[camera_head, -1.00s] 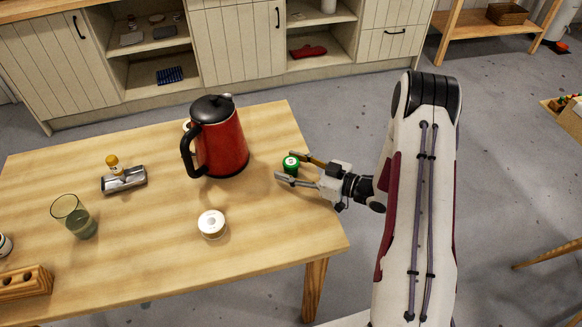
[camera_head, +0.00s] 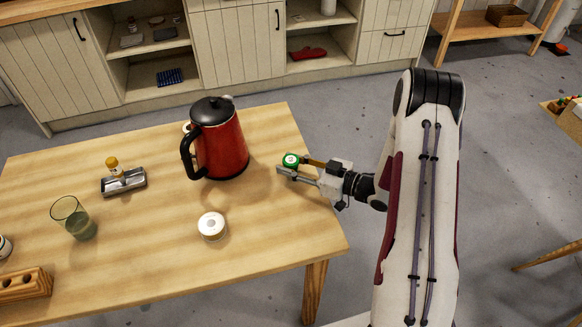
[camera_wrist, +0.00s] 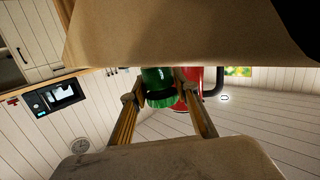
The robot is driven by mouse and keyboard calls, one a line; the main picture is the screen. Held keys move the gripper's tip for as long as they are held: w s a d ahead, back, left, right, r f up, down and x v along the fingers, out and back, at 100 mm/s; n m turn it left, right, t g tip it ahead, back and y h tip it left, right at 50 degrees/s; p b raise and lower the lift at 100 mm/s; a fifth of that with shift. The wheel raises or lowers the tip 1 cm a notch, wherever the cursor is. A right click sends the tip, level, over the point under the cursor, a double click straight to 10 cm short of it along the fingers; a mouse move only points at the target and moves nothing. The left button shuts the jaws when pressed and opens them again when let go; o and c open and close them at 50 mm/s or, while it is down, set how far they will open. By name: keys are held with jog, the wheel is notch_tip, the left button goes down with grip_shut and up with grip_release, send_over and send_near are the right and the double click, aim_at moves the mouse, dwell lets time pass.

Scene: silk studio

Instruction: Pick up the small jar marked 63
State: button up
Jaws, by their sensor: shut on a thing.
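A small green jar (camera_head: 291,160) with a pale mark on its lid is near the right edge of the wooden table (camera_head: 150,262). The mark is too small to read. My gripper (camera_head: 288,167) is shut on the jar, one finger on each side. In the wrist view, the green jar (camera_wrist: 158,85) shows between the two fingers (camera_wrist: 160,100). Whether the jar still touches the table cannot be told.
A red kettle (camera_head: 222,145) with a black handle stands just left of my gripper. A white-topped round container (camera_head: 212,226) is to the front left. A glass (camera_head: 72,214), a metal holder (camera_head: 124,182) and a wooden block (camera_head: 25,284) stand farther left.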

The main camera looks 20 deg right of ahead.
aim_at(291, 160)
jog(key=shift+r, duration=4.25)
